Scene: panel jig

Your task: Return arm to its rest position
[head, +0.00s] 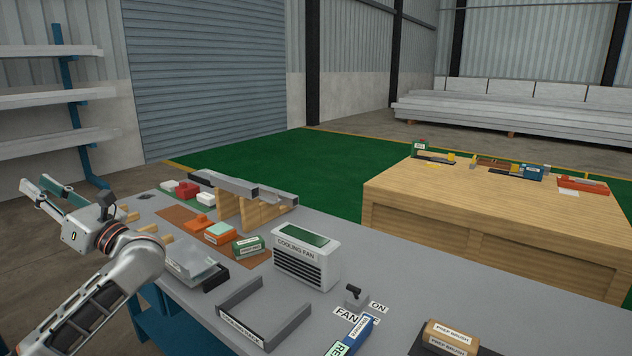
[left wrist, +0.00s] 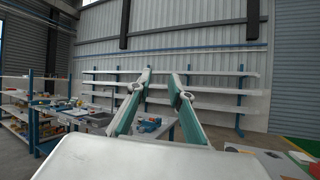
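My left gripper (head: 38,185) is at the left edge of the head view, raised beside the left end of the grey workbench (head: 215,285). It also shows in the left wrist view (left wrist: 160,76), where its two fingers stand apart with nothing between them. It is open and touches nothing that I can see. My left arm comes up from the lower left of the head view and hides part of the bench's left edge. My right arm and gripper are not in view.
On the bench stand a cooling fan box (head: 306,256), a grey U-shaped rack (head: 264,315), a wooden jig with a metal bar (head: 250,207), a small switch (head: 354,296) and several coloured boxes. A wooden table (head: 480,225) stands at right. Shelves (left wrist: 215,103) lie beyond the gripper.

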